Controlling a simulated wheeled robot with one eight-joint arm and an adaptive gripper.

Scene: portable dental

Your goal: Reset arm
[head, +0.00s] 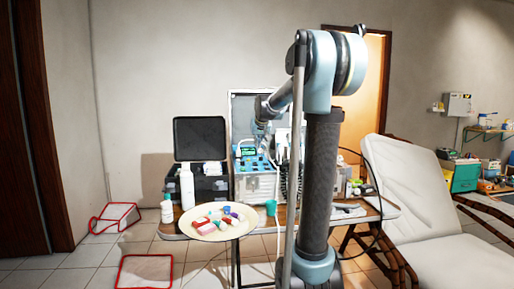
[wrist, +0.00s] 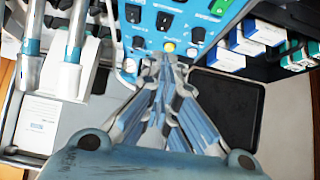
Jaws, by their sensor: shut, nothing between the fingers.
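My gripper (wrist: 167,62) is shut and empty in the wrist view. Its fingertips point at the blue control panel (wrist: 148,20) and appear close to a yellow round button (wrist: 169,47); I cannot tell whether they touch it. In the head view my arm rises in the middle and bends down to the left, toward the portable dental unit (head: 258,182) on the table. The gripper's tips are hard to make out there against the unit's panel.
An open black case (head: 200,138), a white bottle (head: 187,187) and a round tray (head: 190,228) with small coloured items stand left. A teal cup (head: 271,207) is near the unit. Dental handpieces (wrist: 68,40) hang beside the panel. A reclined white chair (head: 425,190) is at right.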

